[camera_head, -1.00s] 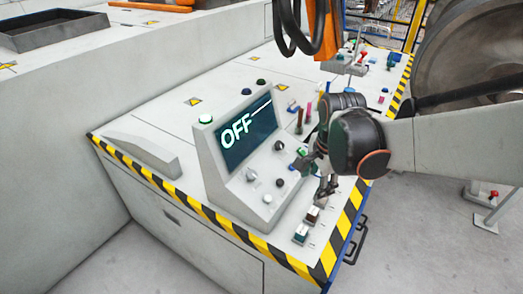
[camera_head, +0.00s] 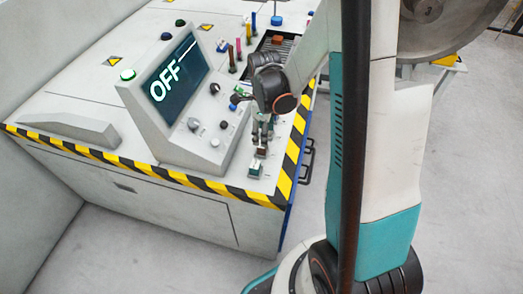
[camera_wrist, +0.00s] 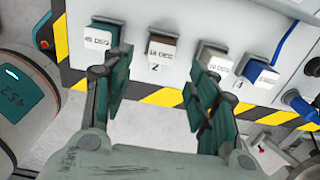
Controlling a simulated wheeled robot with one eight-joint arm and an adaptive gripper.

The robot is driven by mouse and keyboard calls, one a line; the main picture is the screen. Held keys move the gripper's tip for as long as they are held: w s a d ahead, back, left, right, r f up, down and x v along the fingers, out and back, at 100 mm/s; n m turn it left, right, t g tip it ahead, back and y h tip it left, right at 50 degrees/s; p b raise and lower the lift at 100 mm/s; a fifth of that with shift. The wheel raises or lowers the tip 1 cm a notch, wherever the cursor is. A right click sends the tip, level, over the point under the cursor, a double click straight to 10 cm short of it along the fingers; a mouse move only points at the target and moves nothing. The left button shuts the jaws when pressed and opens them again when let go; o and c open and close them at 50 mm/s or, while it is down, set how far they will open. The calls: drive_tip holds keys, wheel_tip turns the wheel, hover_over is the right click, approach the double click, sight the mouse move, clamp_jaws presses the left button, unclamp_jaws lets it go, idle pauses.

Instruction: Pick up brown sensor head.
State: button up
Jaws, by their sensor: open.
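The brown sensor head (camera_wrist: 162,48) is a small block with a pale printed label. It sits in a row of similar blocks near the striped edge of the console. In the head view it shows as a small dark block (camera_head: 261,151) just below my gripper (camera_head: 262,132). In the wrist view my gripper (camera_wrist: 158,84) is open and empty, its teal fingers spread to either side of the brown head's position. A teal head (camera_wrist: 104,36) is to the left, a pale tan head (camera_wrist: 215,61) and a blue head (camera_wrist: 262,73) to the right.
The sloped display box (camera_head: 170,95) reading OFF, with knobs, stands left of my gripper. Coloured upright pegs (camera_head: 238,50) stand behind it. A black-and-yellow striped edge (camera_head: 285,175) borders the console. A blue cylindrical part (camera_wrist: 298,102) is at the wrist view's right.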

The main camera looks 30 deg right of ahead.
sight(262, 149)
drive_tip(key=f+b, duration=0.1)
drive_tip(key=f, duration=0.1)
drive_tip(key=f+b, duration=0.1)
drive_tip(key=f, duration=0.2)
drive_tip(key=f+b, duration=0.1)
drive_tip(key=f, duration=0.1)
drive_tip(key=shift+w+a+f, duration=0.15)
drive_tip(key=shift+w+f, duration=0.1)
drive_tip(key=c, duration=0.9)
